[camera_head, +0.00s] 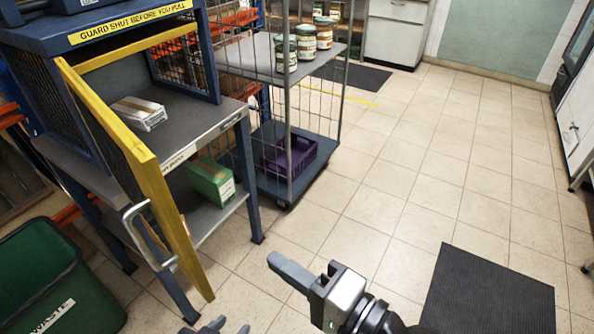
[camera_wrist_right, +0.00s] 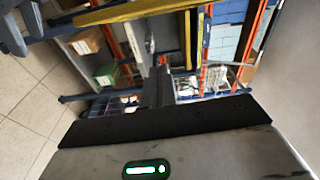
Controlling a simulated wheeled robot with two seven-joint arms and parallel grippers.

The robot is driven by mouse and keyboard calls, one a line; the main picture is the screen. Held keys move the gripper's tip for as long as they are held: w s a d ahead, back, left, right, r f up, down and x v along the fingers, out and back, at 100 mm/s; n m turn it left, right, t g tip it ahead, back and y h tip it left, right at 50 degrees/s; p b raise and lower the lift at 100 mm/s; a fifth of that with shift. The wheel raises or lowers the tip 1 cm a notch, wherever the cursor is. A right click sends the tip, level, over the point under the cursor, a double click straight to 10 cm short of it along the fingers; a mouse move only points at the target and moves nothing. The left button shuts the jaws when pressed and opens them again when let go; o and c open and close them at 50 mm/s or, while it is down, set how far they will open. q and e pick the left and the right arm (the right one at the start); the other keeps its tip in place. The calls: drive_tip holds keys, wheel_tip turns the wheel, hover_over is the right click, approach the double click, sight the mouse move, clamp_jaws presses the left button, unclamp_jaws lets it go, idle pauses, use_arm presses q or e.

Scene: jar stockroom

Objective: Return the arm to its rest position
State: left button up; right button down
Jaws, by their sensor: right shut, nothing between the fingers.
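My right gripper (camera_head: 280,263) reaches in from the bottom of the head view over the tiled floor. Its fingers are shut with nothing between them. In the right wrist view the shut fingers (camera_wrist_right: 160,88) point up the picture, toward the shelving. My left gripper (camera_head: 222,325) shows only as dark tips at the bottom edge of the head view. The rest of it is cut off, and I cannot tell whether it is open or shut.
A yellow-framed guard door (camera_head: 150,180) stands swung out from the blue workbench, left of my right gripper. A green waste bin (camera_head: 60,285) is at lower left. A wire trolley (camera_head: 290,190) holds jars (camera_head: 286,55) and a purple crate (camera_head: 290,155). A dark mat (camera_head: 487,292) lies at right. Central floor is clear.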

drive_tip(key=s+d+f+n+h, duration=0.2)
drive_tip(key=d+f+n+h, duration=0.7)
drive_tip(key=d+f, duration=0.9)
wheel_tip(320, 180, down, 2)
drive_tip(key=h, duration=0.2)
drive_tip(key=shift+s+h, duration=0.25)
drive_tip(key=shift+h, duration=0.15)
